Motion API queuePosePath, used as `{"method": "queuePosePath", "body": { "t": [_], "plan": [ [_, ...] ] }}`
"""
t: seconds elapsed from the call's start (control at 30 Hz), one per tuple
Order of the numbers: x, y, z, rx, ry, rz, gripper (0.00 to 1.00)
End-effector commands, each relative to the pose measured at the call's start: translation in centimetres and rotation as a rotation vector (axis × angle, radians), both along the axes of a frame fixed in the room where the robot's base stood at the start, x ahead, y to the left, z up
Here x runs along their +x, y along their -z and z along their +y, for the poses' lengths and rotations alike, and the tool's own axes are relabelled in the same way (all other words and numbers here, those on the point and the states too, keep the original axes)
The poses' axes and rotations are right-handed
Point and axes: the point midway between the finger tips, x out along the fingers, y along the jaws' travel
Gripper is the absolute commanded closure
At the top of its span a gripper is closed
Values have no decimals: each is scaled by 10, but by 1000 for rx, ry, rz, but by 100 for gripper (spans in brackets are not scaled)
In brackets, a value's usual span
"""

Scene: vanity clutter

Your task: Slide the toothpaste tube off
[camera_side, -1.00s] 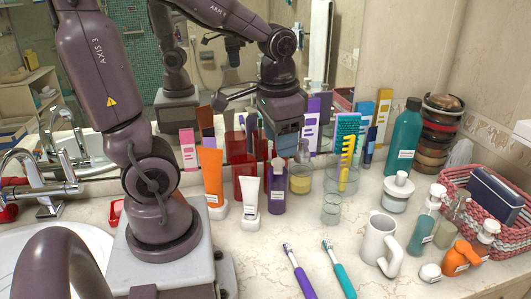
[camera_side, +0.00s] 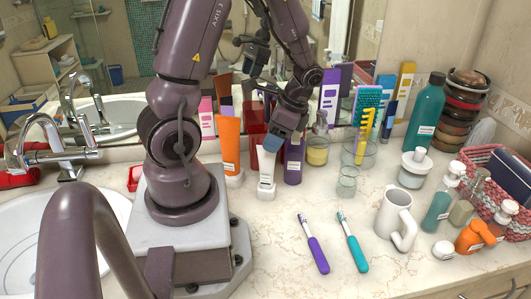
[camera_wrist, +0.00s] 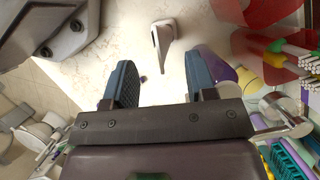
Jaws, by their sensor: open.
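A white toothpaste tube (camera_side: 267,168) stands upright in a small white holder on the counter, in front of the mirror. My gripper (camera_side: 272,142) is tilted downward at the tube's upper end and hides part of it in the side view. In the wrist view, my gripper (camera_wrist: 160,68) has its two blue-grey fingers spread apart with nothing between them. A white tube-like shape (camera_wrist: 164,36) lies just beyond the fingertips, between their lines. Whether a finger touches the tube cannot be told.
An orange tube (camera_side: 229,145) in its own holder stands close left of the white tube. A purple bottle (camera_side: 293,165) stands close right, with a clear glass (camera_side: 347,182) beyond. Two toothbrushes, purple (camera_side: 317,252) and teal (camera_side: 355,250), lie in front.

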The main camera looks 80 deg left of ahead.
Motion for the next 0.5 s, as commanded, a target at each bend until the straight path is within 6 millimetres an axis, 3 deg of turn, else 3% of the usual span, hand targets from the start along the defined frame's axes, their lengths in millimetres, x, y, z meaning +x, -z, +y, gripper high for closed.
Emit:
{"method": "queuePosePath", "body": {
  "t": [0.2,0.5],
  "plan": [
    [-15,37,5,-3,-2,4,49],
    [-24,60,8,0,-2,0,49]
  ]
}}
